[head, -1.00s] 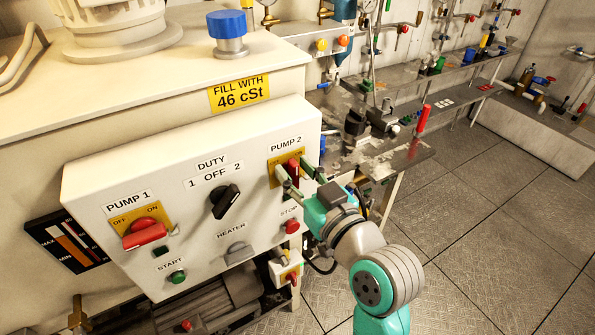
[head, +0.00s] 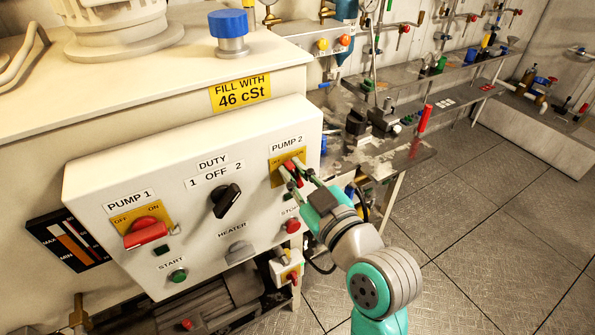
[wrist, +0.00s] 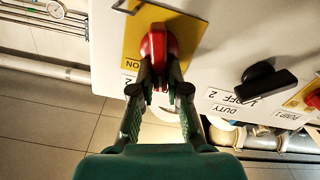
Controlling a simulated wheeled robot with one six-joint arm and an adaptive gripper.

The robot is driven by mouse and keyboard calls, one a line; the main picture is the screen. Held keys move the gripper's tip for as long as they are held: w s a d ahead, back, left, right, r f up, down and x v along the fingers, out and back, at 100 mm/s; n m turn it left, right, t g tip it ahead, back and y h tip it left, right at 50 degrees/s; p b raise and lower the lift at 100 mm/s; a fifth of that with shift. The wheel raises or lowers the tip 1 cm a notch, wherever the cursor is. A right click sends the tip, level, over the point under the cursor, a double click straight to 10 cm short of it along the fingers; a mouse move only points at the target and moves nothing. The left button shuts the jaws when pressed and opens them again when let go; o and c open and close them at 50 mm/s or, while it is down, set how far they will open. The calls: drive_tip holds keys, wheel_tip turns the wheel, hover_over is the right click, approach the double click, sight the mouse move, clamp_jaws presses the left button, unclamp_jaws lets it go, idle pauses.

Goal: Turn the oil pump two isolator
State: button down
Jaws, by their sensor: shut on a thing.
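The pump 2 isolator (head: 290,168) is a red rotary handle on a yellow plate (head: 276,181), on the upper right of the white control panel. My gripper (head: 296,176) is at it, with a finger on either side of the handle. In the wrist view the red handle (wrist: 158,45) sits between the fingertips of my gripper (wrist: 159,82), which is shut on it. The yellow plate (wrist: 188,30) shows behind the handle, with "ON" readable beside it. The fingers partly hide the handle and the plate's lettering.
The panel also carries the red pump 1 isolator (head: 146,232), the black duty switch (head: 226,201), the grey heater knob (head: 240,251), the green start button (head: 179,275) and the red stop button (head: 293,226). A workbench with fittings stands behind, right. Floor at right is clear.

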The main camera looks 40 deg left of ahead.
drive_tip(key=shift+s+a+f+n, duration=0.1)
drive_tip(key=shift+s+f+n, duration=0.15)
drive_tip(key=shift+n, duration=2.1)
drive_tip(key=shift+s+a+f+n, duration=0.15)
drive_tip(key=shift+f+n, duration=0.2)
drive_tip(key=shift+n, duration=1.95)
drive_tip(key=shift+s+f+n, duration=0.2)
drive_tip(key=shift+f+n, duration=0.1)
drive_tip(key=shift+n, duration=2.05)
drive_tip(key=shift+f+n, duration=0.1)
drive_tip(key=shift+n, duration=0.2)
drive_tip(key=c, duration=1.2)
unclamp_jaws()
drive_tip(key=shift+o, duration=0.2)
drive_tip(key=v, duration=1.2)
